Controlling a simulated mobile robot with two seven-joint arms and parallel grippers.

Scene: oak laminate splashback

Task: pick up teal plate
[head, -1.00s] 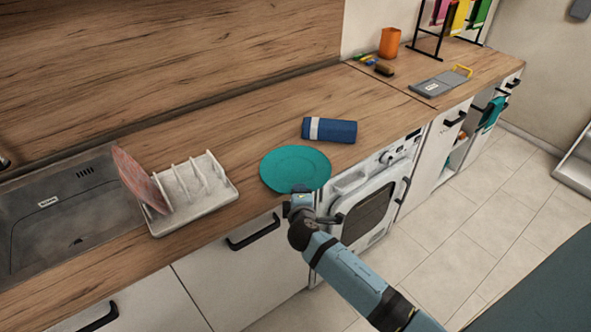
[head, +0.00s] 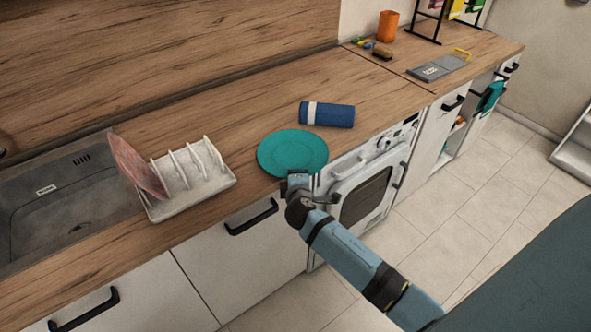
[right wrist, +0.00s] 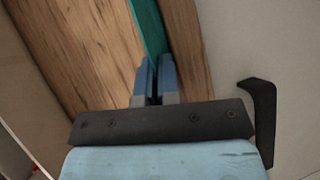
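My right gripper (head: 297,178) is at the plate's near rim. In the right wrist view the plate (right wrist: 149,28) shows as a narrow teal strip running down to the fingertips. The two fingers of the right gripper (right wrist: 155,72) are close together with the plate's rim between their tips. My left gripper is in neither view.
A white dish rack (head: 190,205) holding a reddish plate (head: 138,168) stands to the left, beside the sink (head: 65,205). An orange cup (head: 388,26) and a grey board (head: 440,67) are farther right.

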